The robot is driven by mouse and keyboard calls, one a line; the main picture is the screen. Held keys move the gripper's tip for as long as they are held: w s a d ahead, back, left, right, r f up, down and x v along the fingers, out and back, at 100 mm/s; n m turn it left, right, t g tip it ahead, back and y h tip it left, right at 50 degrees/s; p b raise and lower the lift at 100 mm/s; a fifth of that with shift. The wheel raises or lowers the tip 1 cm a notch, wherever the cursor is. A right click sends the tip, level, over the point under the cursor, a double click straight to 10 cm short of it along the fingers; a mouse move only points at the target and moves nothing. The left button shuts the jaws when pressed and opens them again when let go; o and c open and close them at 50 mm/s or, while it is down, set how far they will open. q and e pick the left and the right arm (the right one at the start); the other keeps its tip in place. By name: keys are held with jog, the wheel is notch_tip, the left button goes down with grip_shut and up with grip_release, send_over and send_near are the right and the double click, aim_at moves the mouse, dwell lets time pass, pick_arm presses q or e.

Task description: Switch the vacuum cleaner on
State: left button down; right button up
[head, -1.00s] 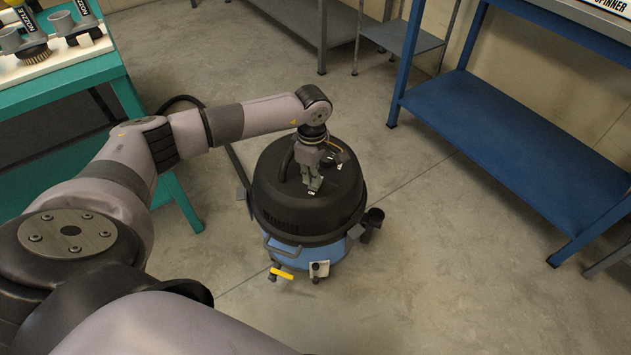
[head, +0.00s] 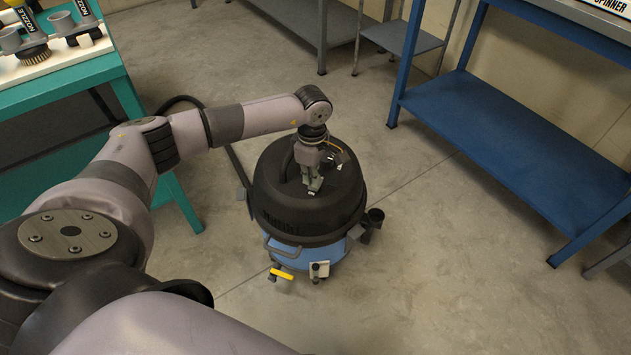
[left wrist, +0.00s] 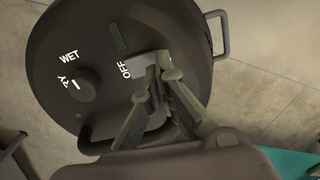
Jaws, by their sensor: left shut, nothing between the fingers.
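The vacuum cleaner (head: 300,225) stands on the floor, with a round black lid and a blue lower body. In the left wrist view its lid (left wrist: 50,35) carries a knob (left wrist: 90,88) beside the words WET and a partly cut-off second word. A white OFF label (left wrist: 126,69) lies beside a pale grey piece (left wrist: 143,62), probably the switch, partly hidden by my fingers. My left gripper (head: 314,188) points down at the lid, shut and empty. Its fingertips (left wrist: 163,68) are at or just above the grey piece; contact cannot be told. My right gripper is not in view.
A teal table (head: 85,75) with nozzles stands at the left. A blue shelf unit (head: 500,130) stands at the right, and a grey shelf (head: 345,22) at the back. A dark hose (head: 185,100) runs behind my left arm. The floor in front right is clear.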

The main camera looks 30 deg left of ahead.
aim_at(313, 188)
pick_arm(q)
jog(key=shift+f+b, duration=0.9)
jog(key=shift+f, duration=0.3)
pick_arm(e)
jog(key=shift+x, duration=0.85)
pick_arm(q)
jog(key=shift+r+p, duration=0.35)
jog(key=shift+r, duration=0.1)
notch_tip(313, 188, up, 2)
jog(key=shift+p, duration=0.75)
jog(key=shift+r, duration=0.35)
jog(key=shift+r+p, duration=1.45)
jog(key=shift+r, duration=0.3)
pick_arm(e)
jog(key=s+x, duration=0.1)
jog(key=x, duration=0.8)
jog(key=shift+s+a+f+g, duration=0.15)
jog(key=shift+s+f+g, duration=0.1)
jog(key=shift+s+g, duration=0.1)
